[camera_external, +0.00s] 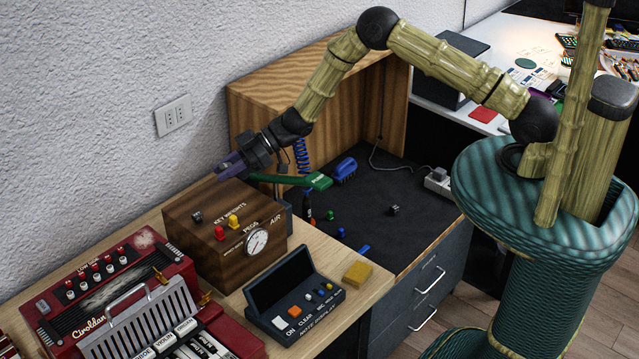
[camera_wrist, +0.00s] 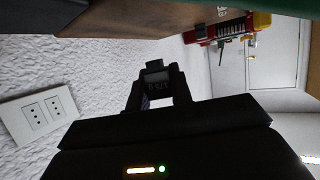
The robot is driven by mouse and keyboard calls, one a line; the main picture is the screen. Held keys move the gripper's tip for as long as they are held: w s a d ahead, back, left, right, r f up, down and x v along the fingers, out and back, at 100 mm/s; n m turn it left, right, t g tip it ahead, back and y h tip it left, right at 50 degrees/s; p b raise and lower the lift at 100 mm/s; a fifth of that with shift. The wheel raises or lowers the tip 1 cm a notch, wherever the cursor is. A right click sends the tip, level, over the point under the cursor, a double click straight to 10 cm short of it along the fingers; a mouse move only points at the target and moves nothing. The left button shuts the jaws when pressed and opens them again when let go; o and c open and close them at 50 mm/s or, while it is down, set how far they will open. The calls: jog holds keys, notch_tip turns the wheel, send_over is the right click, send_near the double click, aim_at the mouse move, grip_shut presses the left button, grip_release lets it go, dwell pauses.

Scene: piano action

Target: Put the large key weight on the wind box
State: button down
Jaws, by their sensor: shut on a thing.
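The wind box (camera_external: 190,240) is a brown wooden box marked "KEY WEIGHTS", with a round gauge on its front, on the desk at left. My gripper (camera_external: 228,166) is above its back edge, apart from its top. In the wrist view my gripper (camera_wrist: 157,92) is shut on a small dark grey block (camera_wrist: 157,84) with blurred pale marking, which looks like a key weight. I cannot tell its size class. Another small dark weight (camera_external: 197,216) stands on the wind box's left part. A similar dark block (camera_external: 393,209) lies on the dark mat.
Red and yellow pegs (camera_external: 233,221) stand on the wind box. A green tool (camera_external: 318,181) juts out just right of it. A red accordion (camera_external: 110,285) and a dark note display (camera_external: 290,290) are in front. A wall with a socket (camera_external: 173,115) is behind.

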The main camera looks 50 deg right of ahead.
aim_at(230, 190)
jog(key=shift+f+p, duration=0.45)
jog(key=shift+f, duration=1.45)
jog(key=shift+f, duration=0.2)
jog(key=c, duration=1.3)
grip_release()
jog(key=shift+o, duration=0.2)
jog(key=shift+r, duration=0.15)
jog(key=shift+d, duration=0.15)
jog(key=b+v, duration=0.2)
jog(key=v, duration=0.9)
jog(key=shift+d+r+b, duration=0.3)
jog(key=shift+b, duration=0.05)
